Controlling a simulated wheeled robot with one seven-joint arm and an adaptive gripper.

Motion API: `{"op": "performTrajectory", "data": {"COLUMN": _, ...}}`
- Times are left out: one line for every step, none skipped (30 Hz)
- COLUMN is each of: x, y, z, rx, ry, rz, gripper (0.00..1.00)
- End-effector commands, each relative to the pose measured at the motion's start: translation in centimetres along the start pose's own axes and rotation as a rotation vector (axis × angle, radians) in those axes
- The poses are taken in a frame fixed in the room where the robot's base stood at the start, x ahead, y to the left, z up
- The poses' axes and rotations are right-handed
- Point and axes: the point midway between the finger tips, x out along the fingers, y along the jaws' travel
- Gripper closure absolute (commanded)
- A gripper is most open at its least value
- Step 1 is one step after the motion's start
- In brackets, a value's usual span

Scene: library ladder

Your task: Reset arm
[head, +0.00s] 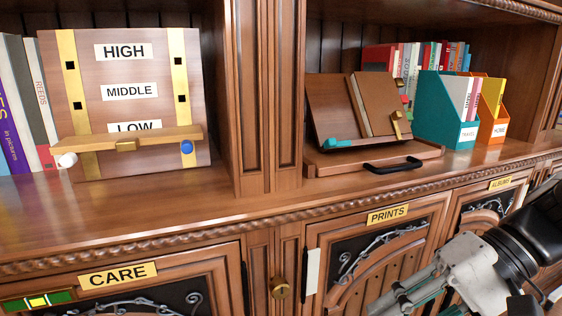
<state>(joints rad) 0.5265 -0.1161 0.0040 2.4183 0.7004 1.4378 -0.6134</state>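My gripper (405,296) is at the lower right of the head view, in front of the cabinet door labelled PRINTS (388,215). It points to the left and its fingers are partly cut off by the bottom edge. I see nothing held in it, but whether its fingers are apart or together is unclear. My arm comes in from the right edge and stays below the counter top.
On the counter (130,215) stand a wooden board (126,75) marked HIGH, MIDDLE and LOW with a shelf bar at LOW, a book stand (335,105) on a base with a black handle (393,165), a teal file box (435,115) and an orange one (494,130). Cabinet doors are below.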

Motion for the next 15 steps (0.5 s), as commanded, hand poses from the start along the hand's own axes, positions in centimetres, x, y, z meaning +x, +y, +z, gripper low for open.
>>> {"op": "performTrajectory", "data": {"x": 0.5, "y": -0.2, "z": 1.8, "rx": -0.027, "ry": -0.024, "rz": 0.082, "gripper": 0.69}}
{"op": "performTrajectory", "data": {"x": 0.7, "y": -0.1, "z": 2.8, "rx": -0.034, "ry": -0.037, "rz": 0.129, "gripper": 0.69}}
{"op": "performTrajectory", "data": {"x": 0.9, "y": 0.1, "z": 4.0, "rx": -0.044, "ry": -0.049, "rz": 0.191, "gripper": 0.69}}
{"op": "performTrajectory", "data": {"x": 1.0, "y": 0.4, "z": 4.8, "rx": -0.053, "ry": -0.054, "rz": 0.239, "gripper": 0.69}}
{"op": "performTrajectory", "data": {"x": 1.0, "y": 0.6, "z": 5.7, "rx": -0.061, "ry": -0.056, "rz": 0.287, "gripper": 0.69}}
{"op": "performTrajectory", "data": {"x": 1.0, "y": 1.1, "z": 6.7, "rx": -0.072, "ry": -0.056, "rz": 0.349, "gripper": 0.69}}
{"op": "performTrajectory", "data": {"x": 0.9, "y": 1.4, "z": 7.4, "rx": -0.081, "ry": -0.054, "rz": 0.394, "gripper": 0.69}}
{"op": "performTrajectory", "data": {"x": 0.8, "y": 1.7, "z": 8.0, "rx": -0.091, "ry": -0.048, "rz": 0.438, "gripper": 0.69}}
{"op": "performTrajectory", "data": {"x": 0.6, "y": 2.2, "z": 8.8, "rx": -0.103, "ry": -0.038, "rz": 0.494, "gripper": 0.69}}
{"op": "performTrajectory", "data": {"x": 0.4, "y": 2.5, "z": 9.3, "rx": -0.112, "ry": -0.028, "rz": 0.532, "gripper": 0.69}}
{"op": "performTrajectory", "data": {"x": 0.2, "y": 2.9, "z": 9.7, "rx": -0.119, "ry": -0.017, "rz": 0.566, "gripper": 0.69}}
{"op": "performTrajectory", "data": {"x": -0.1, "y": 3.3, "z": 10.1, "rx": -0.129, "ry": 0.000, "rz": 0.609, "gripper": 0.69}}
{"op": "performTrajectory", "data": {"x": -0.3, "y": 3.5, "z": 10.4, "rx": -0.136, "ry": 0.012, "rz": 0.637, "gripper": 0.69}}
{"op": "performTrajectory", "data": {"x": -0.5, "y": 3.8, "z": 10.7, "rx": -0.144, "ry": 0.025, "rz": 0.663, "gripper": 0.69}}
{"op": "performTrajectory", "data": {"x": -0.8, "y": 4.1, "z": 11.0, "rx": -0.153, "ry": 0.042, "rz": 0.696, "gripper": 0.69}}
